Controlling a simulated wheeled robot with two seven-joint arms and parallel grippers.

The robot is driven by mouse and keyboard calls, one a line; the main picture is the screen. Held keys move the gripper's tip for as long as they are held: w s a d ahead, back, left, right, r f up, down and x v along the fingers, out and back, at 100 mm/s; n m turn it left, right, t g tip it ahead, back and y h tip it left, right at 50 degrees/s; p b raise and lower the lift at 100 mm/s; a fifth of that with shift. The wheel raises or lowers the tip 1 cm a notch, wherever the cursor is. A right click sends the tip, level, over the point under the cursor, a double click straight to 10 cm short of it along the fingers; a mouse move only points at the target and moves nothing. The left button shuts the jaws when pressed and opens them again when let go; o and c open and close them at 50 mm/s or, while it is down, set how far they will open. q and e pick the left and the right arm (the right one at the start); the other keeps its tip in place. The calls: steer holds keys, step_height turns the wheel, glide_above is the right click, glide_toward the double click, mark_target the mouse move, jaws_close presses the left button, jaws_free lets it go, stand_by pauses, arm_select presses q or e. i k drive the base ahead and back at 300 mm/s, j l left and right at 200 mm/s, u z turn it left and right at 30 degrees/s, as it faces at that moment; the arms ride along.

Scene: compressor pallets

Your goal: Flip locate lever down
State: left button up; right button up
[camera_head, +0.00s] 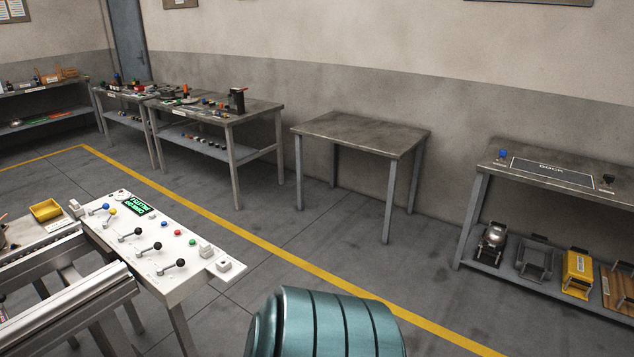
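A white control panel (160,240) stands at the lower left and carries several levers. A blue-knobbed lever (105,206) and a yellow-knobbed lever (113,211) are at its far left end. Three black-knobbed levers stand along its front: one at the left (137,231), one in the middle (157,246) and one at the right (180,263). The lever labels are too small to read, so I cannot tell which is the locate lever or its position. Neither gripper is in view.
The panel also has coloured buttons (178,232) and a green-text display (135,205). Metal rails (70,305) run beside it at the left. An empty table (360,132) stands at the back, with a dock shelf (540,170) at the right. Open floor lies between.

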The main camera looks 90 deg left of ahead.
mark_target(113, 211)
steer(key=u, duration=4.05)
steer(key=i+l+u, duration=0.35)
steer(key=i, duration=0.2)
steer(key=i+l+u, duration=0.75)
steer(key=l, duration=0.5)
steer(key=i+j, duration=0.05)
